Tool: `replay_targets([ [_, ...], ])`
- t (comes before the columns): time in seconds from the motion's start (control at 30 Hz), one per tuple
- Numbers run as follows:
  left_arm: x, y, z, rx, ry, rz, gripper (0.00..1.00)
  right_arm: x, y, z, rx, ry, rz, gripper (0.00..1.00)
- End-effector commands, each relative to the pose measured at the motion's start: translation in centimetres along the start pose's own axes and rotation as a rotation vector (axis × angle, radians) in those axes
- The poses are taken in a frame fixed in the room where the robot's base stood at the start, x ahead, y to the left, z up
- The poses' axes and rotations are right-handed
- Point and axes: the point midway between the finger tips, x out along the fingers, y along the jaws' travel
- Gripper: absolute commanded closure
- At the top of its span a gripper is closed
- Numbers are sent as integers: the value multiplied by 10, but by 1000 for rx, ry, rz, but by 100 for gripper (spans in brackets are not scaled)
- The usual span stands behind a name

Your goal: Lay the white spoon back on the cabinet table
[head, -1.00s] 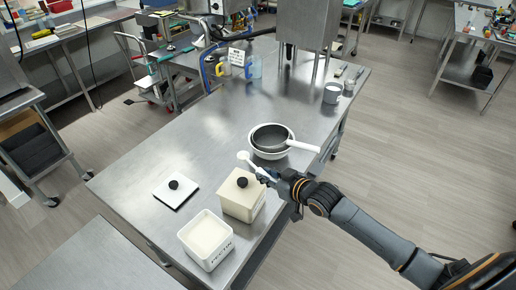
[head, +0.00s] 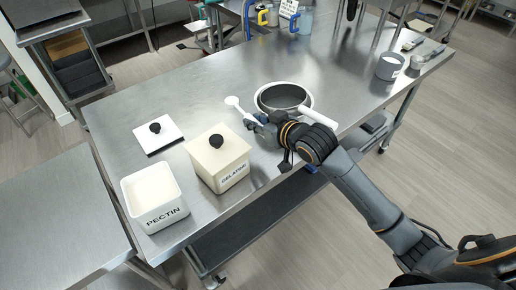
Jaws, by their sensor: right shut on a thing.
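The white spoon (head: 237,106) is in the head view, its round bowl pointing to the upper left, over or at the steel table between the gelatine box and the pan. My right gripper (head: 255,120) is shut on the spoon's handle end. I cannot tell whether the spoon touches the table. The steel cabinet table (head: 207,88) runs from the front left to the back right. My left gripper is not in view.
An open pectin box (head: 155,196) and a lidded gelatine box (head: 218,159) stand near the front. A lid (head: 158,135) with a black knob lies behind them. A white-handled pan (head: 283,96) is right of the spoon.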

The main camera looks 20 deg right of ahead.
Motion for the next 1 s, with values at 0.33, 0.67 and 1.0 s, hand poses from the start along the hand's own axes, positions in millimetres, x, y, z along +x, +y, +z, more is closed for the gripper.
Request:
replay_targets([
  [0.33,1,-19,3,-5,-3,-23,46,21,-2,47,1,-3,1,100],
  [0.67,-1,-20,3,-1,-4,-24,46,37,-2,83,0,-4,1,100],
  [1.0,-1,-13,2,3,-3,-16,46,42,-2,92,-2,1,0,100],
])
